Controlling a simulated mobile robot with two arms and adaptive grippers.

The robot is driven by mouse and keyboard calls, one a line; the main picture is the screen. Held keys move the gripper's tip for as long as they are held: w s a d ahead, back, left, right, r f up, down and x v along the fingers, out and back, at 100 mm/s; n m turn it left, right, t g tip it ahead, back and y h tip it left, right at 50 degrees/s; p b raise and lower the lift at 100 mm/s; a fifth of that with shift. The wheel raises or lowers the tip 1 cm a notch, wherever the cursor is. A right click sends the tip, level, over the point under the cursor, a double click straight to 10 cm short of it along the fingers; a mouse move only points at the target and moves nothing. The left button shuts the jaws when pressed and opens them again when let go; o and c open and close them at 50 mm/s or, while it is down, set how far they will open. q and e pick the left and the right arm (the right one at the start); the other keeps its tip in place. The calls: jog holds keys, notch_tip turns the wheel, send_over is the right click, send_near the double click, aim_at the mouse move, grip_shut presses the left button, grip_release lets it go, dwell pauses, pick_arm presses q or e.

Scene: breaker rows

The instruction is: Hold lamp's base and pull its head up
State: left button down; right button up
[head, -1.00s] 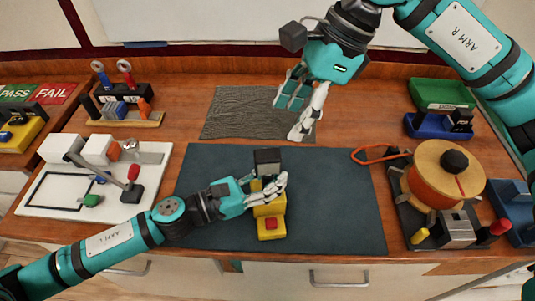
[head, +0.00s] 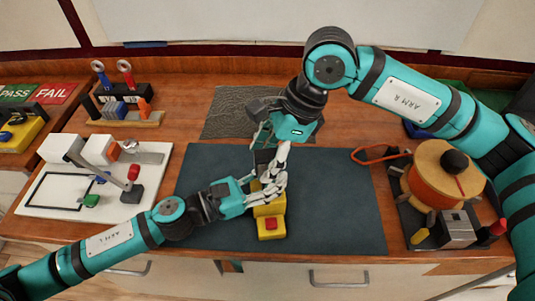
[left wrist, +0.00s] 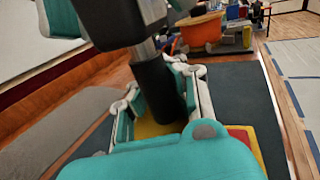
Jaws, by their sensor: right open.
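The lamp has a yellow base (head: 271,228) with a red button, standing on the dark mat. Its black head (head: 263,158) is partly hidden by my right gripper; in the left wrist view the head (left wrist: 120,22) sits on a short silver post over a black column (left wrist: 160,88). My left gripper (head: 262,190) is closed around the lamp's lower part, with fingers on both sides of the column in the left wrist view (left wrist: 168,103). My right gripper (head: 268,154) is open, pointing down, with its fingers at the head; contact cannot be told.
The dark mat (head: 340,210) is clear on the right. An orange reel (head: 437,195) stands right of it, and a white board (head: 45,208) with small fixtures lies left. A grey ridged mat (head: 228,115) lies behind.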

aim_at(268, 153)
pick_arm(q)
jog(key=shift+s+f, duration=0.1)
pick_arm(e)
grip_shut()
jog(key=shift+w+r, duration=0.1)
jog(key=shift+r, duration=3.75)
pick_arm(q)
jog(key=shift+f, duration=0.1)
pick_arm(e)
jog(key=shift+c, duration=2.1)
grip_release()
jog(key=o, duration=0.4)
jog(key=shift+f, duration=0.1)
jog(key=v, duration=1.2)
pick_arm(q)
jog(key=c, duration=2)
grip_release()
jog(key=shift+r, duration=0.2)
jog(key=o, duration=0.6)
